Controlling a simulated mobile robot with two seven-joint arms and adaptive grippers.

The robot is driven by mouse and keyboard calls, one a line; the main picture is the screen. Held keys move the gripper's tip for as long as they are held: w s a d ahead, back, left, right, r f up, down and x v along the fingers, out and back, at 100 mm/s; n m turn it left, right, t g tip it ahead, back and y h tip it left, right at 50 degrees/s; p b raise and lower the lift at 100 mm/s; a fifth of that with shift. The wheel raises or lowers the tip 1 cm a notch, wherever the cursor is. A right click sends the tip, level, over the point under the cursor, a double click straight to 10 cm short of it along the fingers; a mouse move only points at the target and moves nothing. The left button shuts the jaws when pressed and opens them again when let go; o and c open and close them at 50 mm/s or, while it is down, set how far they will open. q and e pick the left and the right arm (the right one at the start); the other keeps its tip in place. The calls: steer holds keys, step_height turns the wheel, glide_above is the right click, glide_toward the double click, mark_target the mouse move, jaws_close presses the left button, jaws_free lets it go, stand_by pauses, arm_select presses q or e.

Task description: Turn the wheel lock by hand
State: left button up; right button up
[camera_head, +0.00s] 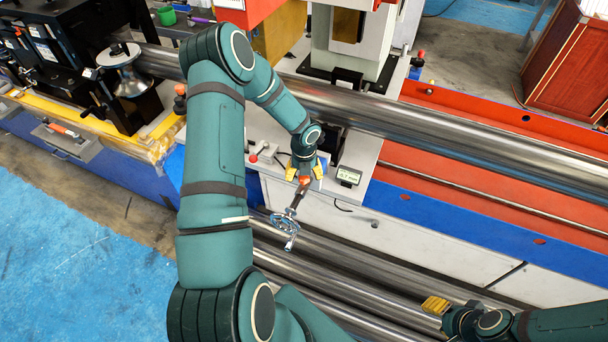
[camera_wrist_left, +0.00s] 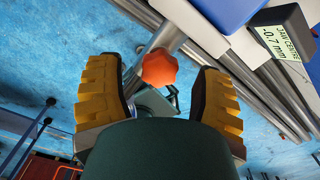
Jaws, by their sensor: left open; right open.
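An orange lobed knob (camera_wrist_left: 159,67) sits on a grey shaft, and in the head view the same knob (camera_head: 304,181) appears small, just below my left gripper. A chrome and blue handwheel (camera_head: 286,222) is at the shaft's outer end. I cannot tell by sight which of the two is the wheel lock. My left gripper (camera_head: 305,172) is open, with its yellow fingers on either side of the orange knob in the left wrist view (camera_wrist_left: 160,95); no contact is visible. My right gripper (camera_head: 436,305) is open and empty at the lower right, away from the wheel.
A small display (camera_head: 348,176) is right of the left gripper; in the wrist view it (camera_wrist_left: 283,43) reads "JAW CENTRE -0.7 mm". A red-knobbed lever (camera_head: 258,153) stands just left of the gripper. A long steel tube (camera_head: 420,125) runs behind. More tubes (camera_head: 335,275) lie below.

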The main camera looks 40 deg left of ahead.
arm_select(q)
step_height(320, 180, up, 2)
steer(key=shift+r+p, duration=0.1)
steer(key=shift+p, duration=0.5)
steer(key=shift+r, duration=1.45)
steer(key=shift+r, duration=0.1)
step_height(320, 180, up, 12)
steer(key=s+d+f+n+t+h+b, duration=0.1)
steer(key=d+f+n+h+b, duration=0.15)
steer(key=d+f+n, duration=0.55)
steer(key=s+d+f+n+h+b, duration=0.1)
steer(key=d+f+n+b, duration=0.2)
steer(key=d+f, duration=0.55)
steer(key=s+d+f+n+b, duration=0.3)
steer(key=s+d+f+n, duration=0.2)
steer(key=d+n, duration=0.2)
steer(key=s+d+f+n+t+b, duration=0.1)
steer(key=s+d+f+n+b, duration=0.2)
steer(key=n, duration=0.8)
steer(key=s+d+f, duration=0.1)
steer(key=s+d, duration=0.1)
steer(key=d, duration=0.1)
steer(key=shift+s+d+f, duration=0.2)
steer(key=shift+d+f, duration=0.2)
